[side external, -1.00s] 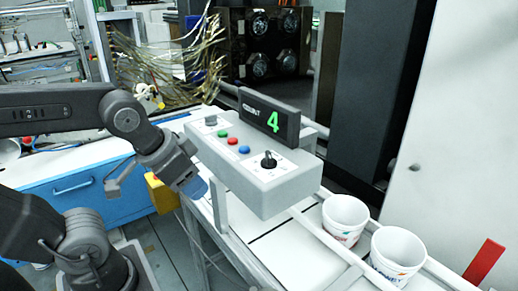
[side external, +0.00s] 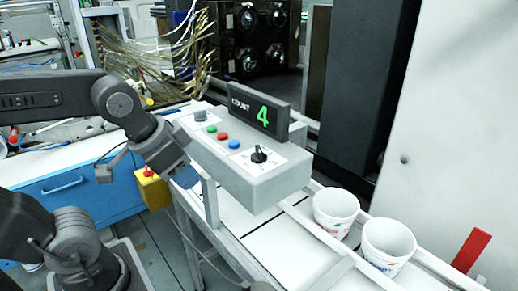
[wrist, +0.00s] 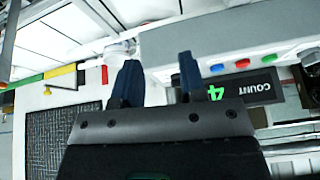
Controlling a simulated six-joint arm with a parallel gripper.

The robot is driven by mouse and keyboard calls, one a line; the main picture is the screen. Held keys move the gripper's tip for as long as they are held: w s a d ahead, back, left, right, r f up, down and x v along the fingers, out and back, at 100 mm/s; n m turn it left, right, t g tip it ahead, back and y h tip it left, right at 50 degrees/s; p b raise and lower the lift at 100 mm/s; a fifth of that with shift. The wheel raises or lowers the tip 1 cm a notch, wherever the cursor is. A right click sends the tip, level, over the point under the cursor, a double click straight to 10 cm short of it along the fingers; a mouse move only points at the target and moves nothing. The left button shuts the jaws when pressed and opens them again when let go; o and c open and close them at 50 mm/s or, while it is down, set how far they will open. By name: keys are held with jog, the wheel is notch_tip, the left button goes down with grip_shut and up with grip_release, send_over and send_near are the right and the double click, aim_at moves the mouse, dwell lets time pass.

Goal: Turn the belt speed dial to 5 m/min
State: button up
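The belt speed dial (side external: 259,155) is a black knob on a white scale plate, at the near right end of a grey control box (side external: 262,188). Its exact setting is too small to read. In the wrist view I cannot make out the dial. My gripper (side external: 186,177) is in front of the box's left part, apart from the dial, with a blue finger showing low. In the wrist view my gripper (wrist: 158,78) has its two dark blue fingers apart with nothing between them.
A display (side external: 255,112) on the box reads COUNT 4. Green, red and blue (side external: 234,143) buttons and a grey knob (side external: 200,115) share the panel. Two white cups (side external: 336,212) stand on the belt to the right. A yellow box with a red button (side external: 151,188) is below left.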

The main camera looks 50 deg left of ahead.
jog(key=w+r+m+g, duration=0.3)
jog(key=w+r+m, duration=0.6)
jog(key=w+m, duration=0.15)
notch_tip(320, 180, up, 2)
jog(key=m+g, duration=0.2)
jog(key=m, duration=1)
send_over(259, 148)
notch_tip(259, 148, down, 13)
jog(key=shift+s+r, duration=0.1)
jog(key=shift+r, duration=0.05)
jog(key=shift+c, duration=0.2)
grip_shut()
